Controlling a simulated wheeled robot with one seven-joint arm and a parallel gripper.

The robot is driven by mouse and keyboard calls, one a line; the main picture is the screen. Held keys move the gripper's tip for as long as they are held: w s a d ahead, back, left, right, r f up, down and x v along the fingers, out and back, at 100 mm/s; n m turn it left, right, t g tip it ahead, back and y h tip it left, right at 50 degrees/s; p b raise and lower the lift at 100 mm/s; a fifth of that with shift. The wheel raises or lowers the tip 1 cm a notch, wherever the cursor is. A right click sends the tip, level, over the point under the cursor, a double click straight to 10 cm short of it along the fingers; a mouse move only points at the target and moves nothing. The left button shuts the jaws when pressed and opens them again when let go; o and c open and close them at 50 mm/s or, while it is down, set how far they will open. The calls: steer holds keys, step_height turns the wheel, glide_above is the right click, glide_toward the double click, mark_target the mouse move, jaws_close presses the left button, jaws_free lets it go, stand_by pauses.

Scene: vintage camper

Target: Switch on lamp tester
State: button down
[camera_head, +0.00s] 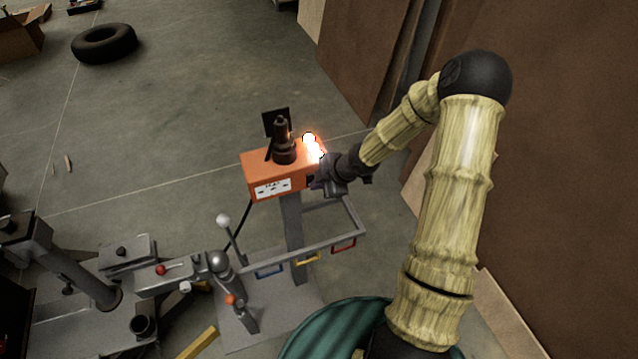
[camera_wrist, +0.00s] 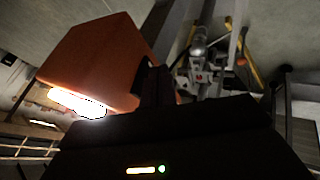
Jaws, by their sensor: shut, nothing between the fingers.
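The lamp tester (camera_head: 262,162) is an orange box on a grey post, with a white label on its front and a dark fitting (camera_head: 284,143) on top. A light (camera_head: 311,143) glows bright at its right rear edge. In the wrist view the orange box (camera_wrist: 95,60) fills the upper left, with the bright glow (camera_wrist: 77,103) along its lower left edge. My gripper (camera_head: 317,183) is shut and empty close against the box's right side. Its dark fingers (camera_wrist: 155,85) reach the box's edge in the wrist view. I cannot tell whether they touch it. The switch is hidden or too small to make out.
A grey rail frame (camera_head: 345,243) with coloured handles surrounds the post below the box. A machine with levers (camera_head: 160,270) stands at the lower left. A tyre (camera_head: 104,43) lies on the floor behind. Brown panels (camera_head: 530,130) line the right side. The floor behind the tester is open.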

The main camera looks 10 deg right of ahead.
steer(key=shift+r+p, duration=0.6)
steer(key=shift+r, duration=0.05)
steer(key=shift+s+d+f, duration=0.1)
steer(key=s+d+r+p, duration=0.2)
steer(key=s+d+r, duration=0.3)
steer(key=s, duration=0.4)
steer(key=shift+s+r, duration=0.25)
steer(key=shift+r, duration=0.5)
steer(key=shift+a, duration=0.2)
